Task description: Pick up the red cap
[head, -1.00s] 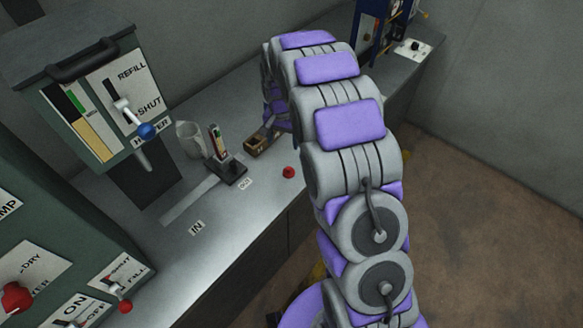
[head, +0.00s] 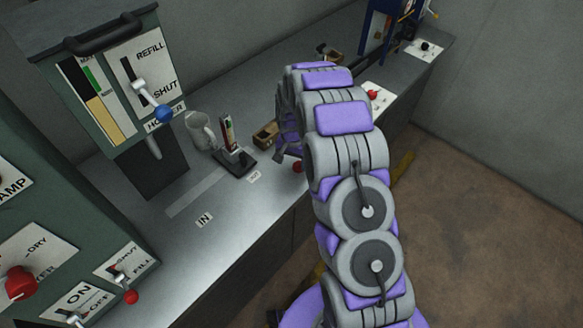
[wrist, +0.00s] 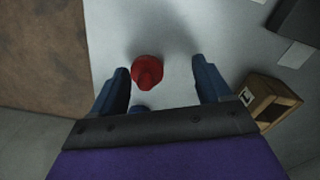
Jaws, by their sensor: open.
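The red cap (wrist: 147,72) stands on the grey counter in the wrist view, just beyond my fingertips and nearer the left finger. In the head view the red cap (head: 298,167) shows at the counter's front edge, partly beside my arm's end. My gripper (wrist: 160,75) is open and empty, its two blue fingers apart on either side of the cap's line. In the head view my gripper is mostly hidden behind my arm.
A small wooden box (wrist: 268,100) lies right of my gripper. A dark stand (head: 235,160) and a mug (head: 200,130) are on the counter (head: 185,235) to the left. The counter edge drops to brown floor. Another red knob (head: 373,95) is farther back on a white panel.

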